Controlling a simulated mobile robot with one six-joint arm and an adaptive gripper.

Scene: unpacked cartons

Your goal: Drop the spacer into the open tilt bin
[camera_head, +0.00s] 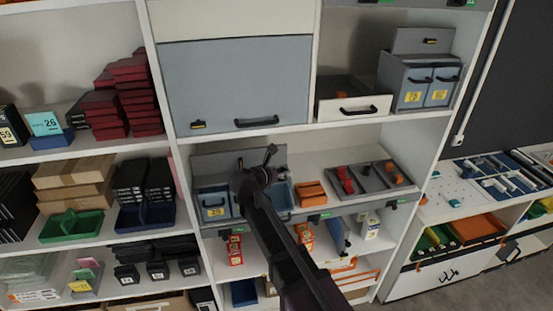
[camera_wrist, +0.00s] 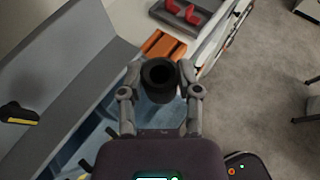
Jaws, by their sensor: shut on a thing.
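The spacer (camera_wrist: 158,82) is a short dark ring with a round hole, facing the wrist camera. My gripper (camera_wrist: 160,74) is shut on it, one finger on each side. In the head view my gripper (camera_head: 257,162) is in front of the grey and blue bin unit on the middle shelf; the spacer is hard to make out there. A blue tilt bin (camera_head: 280,198) shows just right of my arm, partly hidden, and seems tipped forward. Another blue bin (camera_head: 213,206) with a yellow label is on the left. In the wrist view, blue bin surface (camera_wrist: 152,113) lies beneath the spacer.
An orange block (camera_head: 311,194) sits right of the bin unit, beside a grey tray (camera_head: 383,178) with red parts. A second bin unit (camera_head: 420,82) stands at the upper right. Open floor (camera_wrist: 270,90) shows at the right.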

